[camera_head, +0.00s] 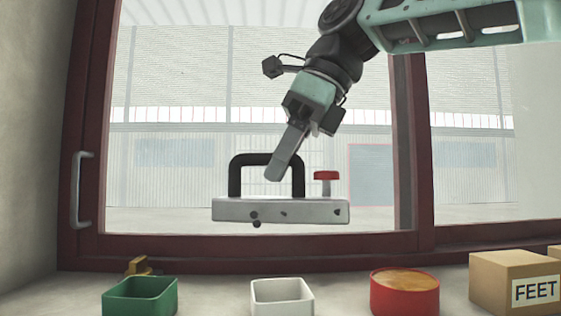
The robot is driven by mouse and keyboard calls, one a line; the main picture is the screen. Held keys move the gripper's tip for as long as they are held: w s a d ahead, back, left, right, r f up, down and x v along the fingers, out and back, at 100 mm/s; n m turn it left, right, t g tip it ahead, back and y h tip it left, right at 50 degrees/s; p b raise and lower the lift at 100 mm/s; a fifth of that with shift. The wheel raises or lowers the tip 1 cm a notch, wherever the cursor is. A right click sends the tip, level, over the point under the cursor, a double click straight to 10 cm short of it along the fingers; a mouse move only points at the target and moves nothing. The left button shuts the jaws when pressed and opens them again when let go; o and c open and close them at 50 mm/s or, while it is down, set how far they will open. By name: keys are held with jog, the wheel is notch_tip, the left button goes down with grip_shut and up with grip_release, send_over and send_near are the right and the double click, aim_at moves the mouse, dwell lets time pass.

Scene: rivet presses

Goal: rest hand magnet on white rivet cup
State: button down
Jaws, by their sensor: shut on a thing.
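The hand magnet is a grey bar (280,210) with a black arched handle and a red knob on its right end. My gripper (275,176) is shut on the black handle and holds the magnet in the air, roughly level. A few small dark bits cling to the bar's front face and lower edge. The white rivet cup (282,296) is a square open cup at the bottom middle, below the magnet and apart from it. Its lower part is cut off by the frame edge.
A green square cup (140,297) stands at the left, with a yellow-brown object (139,266) behind it. A red round container (404,292) with a tan top stands to the right. A cardboard box (513,282) marked FEET is at far right. A red-framed window (250,240) lies behind.

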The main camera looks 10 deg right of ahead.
jog(key=shift+r+p, duration=0.2)
jog(key=shift+p, duration=0.2)
jog(key=shift+f+b, duration=2.7)
jog(key=shift+f, duration=1.7)
grip_release()
jog(key=shift+f, duration=0.1)
jog(key=shift+p+v, duration=3.45)
jog(key=shift+v, duration=1.1)
jog(key=shift+a, duration=0.1)
